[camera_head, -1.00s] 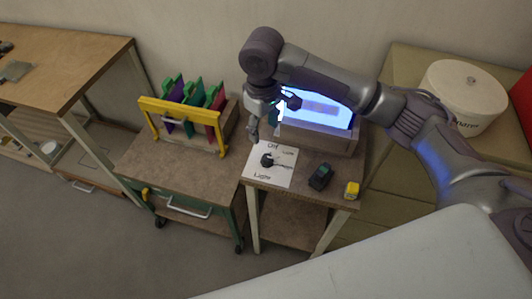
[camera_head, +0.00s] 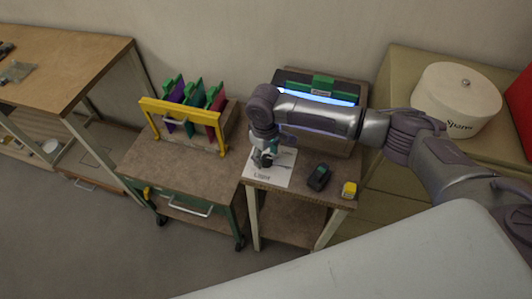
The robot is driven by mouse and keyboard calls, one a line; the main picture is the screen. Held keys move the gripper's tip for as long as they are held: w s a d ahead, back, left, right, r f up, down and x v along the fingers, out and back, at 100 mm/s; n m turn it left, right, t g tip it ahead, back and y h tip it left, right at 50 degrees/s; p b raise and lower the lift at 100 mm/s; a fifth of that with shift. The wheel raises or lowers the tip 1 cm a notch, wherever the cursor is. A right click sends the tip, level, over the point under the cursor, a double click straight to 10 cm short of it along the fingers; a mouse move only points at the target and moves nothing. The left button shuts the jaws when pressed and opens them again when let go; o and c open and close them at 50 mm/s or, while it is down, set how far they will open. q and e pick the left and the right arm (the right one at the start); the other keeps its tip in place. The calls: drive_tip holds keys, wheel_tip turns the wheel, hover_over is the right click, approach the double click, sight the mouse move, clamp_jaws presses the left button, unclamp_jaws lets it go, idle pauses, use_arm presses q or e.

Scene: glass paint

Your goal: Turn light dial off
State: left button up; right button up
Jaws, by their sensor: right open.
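The light dial is a small dark knob on a white paper sheet (camera_head: 280,180) on the small wooden table. My right gripper (camera_head: 265,160) is open and points down at the dial's place, low over the sheet. It hides most of the dial, so I cannot tell whether its fingers touch it or how the dial is turned. The "Light" label shows below the gripper; the "Off" label is hidden. The light box (camera_head: 318,97) behind still glows blue-white in a strip above my right arm, which covers much of it. My left gripper is not in view.
A black and green device (camera_head: 319,177) and a yellow block (camera_head: 349,190) stand right of the sheet. A yellow rack (camera_head: 183,110) with coloured panels stands on the cart at left. A white canister (camera_head: 456,102) stands at right.

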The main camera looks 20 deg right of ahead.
drive_tip(key=shift+f, duration=0.15)
clamp_jaws()
